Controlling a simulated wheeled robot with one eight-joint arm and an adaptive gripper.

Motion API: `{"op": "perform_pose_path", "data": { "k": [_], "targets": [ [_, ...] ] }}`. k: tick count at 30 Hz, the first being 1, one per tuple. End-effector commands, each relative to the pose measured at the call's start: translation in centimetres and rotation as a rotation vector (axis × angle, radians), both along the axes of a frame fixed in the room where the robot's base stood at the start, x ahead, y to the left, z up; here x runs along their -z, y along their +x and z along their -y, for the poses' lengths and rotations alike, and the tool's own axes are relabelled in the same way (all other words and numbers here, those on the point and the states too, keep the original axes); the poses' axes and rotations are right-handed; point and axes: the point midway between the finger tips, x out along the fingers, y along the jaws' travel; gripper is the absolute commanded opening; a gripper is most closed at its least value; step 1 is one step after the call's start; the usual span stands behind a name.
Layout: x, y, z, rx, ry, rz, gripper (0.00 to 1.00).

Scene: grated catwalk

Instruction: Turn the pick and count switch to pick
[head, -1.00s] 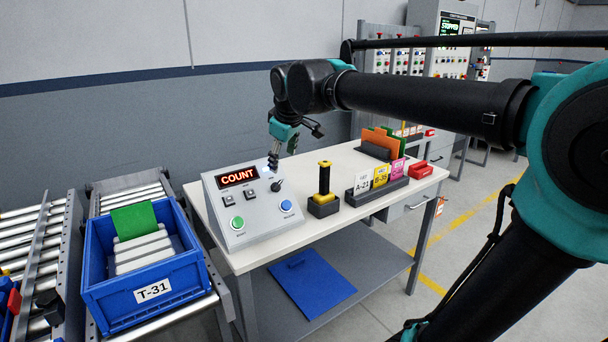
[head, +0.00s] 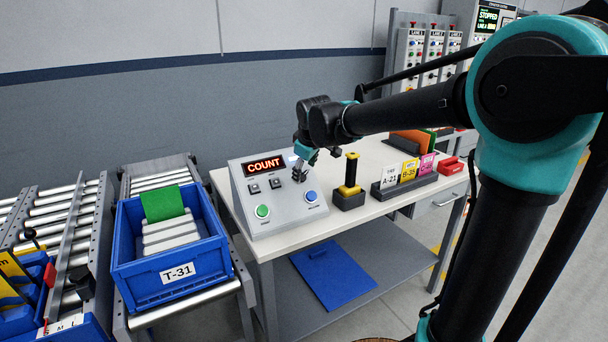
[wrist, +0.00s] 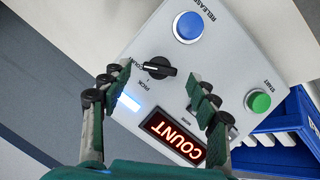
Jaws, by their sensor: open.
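The pick and count switch (wrist: 160,68) is a black rotary knob on the sloped grey control panel (head: 282,205). In the wrist view its white mark points left, towards the COUNT label; the PICK label is below left of it. The red display (head: 264,165) reads COUNT, and it also shows in the wrist view (wrist: 175,137). My gripper (wrist: 162,84) is open and empty, its fingers on either side of the line to the knob. I cannot tell whether they touch the panel. In the head view my gripper (head: 299,174) hides the knob.
The panel has a green button (head: 262,211) and a blue button (head: 311,196). To its right stand a black and yellow handled tool (head: 349,178) and a card rack (head: 405,184). A blue tote (head: 172,290) is on the roller conveyor to the left.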

Motion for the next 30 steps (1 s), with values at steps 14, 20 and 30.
{"op": "perform_pose_path", "data": {
  "k": [14, 20, 30],
  "targets": [
    [2.5, 1.4, -0.4, 0.0, 0.0, 0.0, 0.6],
    [2.5, 1.4, -0.4, 0.0, 0.0, 0.0, 0.5],
    [2.5, 1.4, -0.4, 0.0, 0.0, 0.0, 0.1]
  ]
}}
